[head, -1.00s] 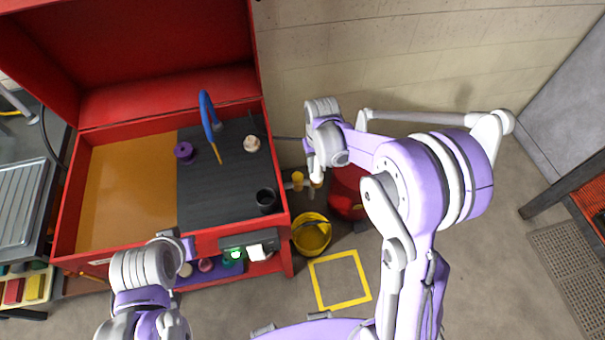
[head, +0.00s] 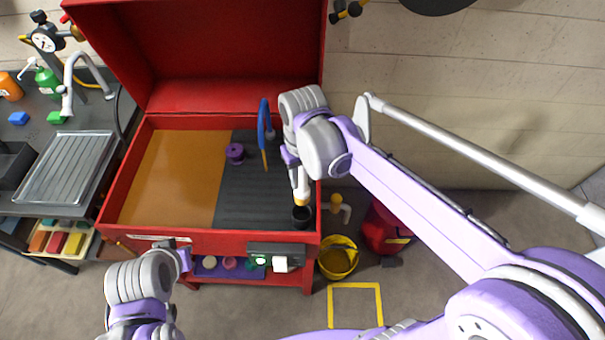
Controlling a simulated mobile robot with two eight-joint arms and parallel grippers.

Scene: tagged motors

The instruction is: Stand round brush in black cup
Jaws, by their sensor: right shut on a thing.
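The black cup (head: 301,219) stands at the front right corner of the dark ribbed mat, inside the red bench box. My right gripper (head: 300,185) is shut on a thin pale thing with a yellowish lower end, which looks like the round brush (head: 301,200). The brush points down, close above the cup's mouth; I cannot tell whether its tip is inside the rim. My arm hides most of the brush. My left gripper (head: 184,258) is in front of the box, away from the cup, and its jaws are too small to read.
A purple spool (head: 234,153) and a blue curved tool (head: 263,125) with an orange tip are on the mat (head: 245,205). The red box wall (head: 210,241) runs close in front of the cup. A yellow bucket (head: 338,262) stands on the floor to the right. The tan board (head: 170,180) is clear.

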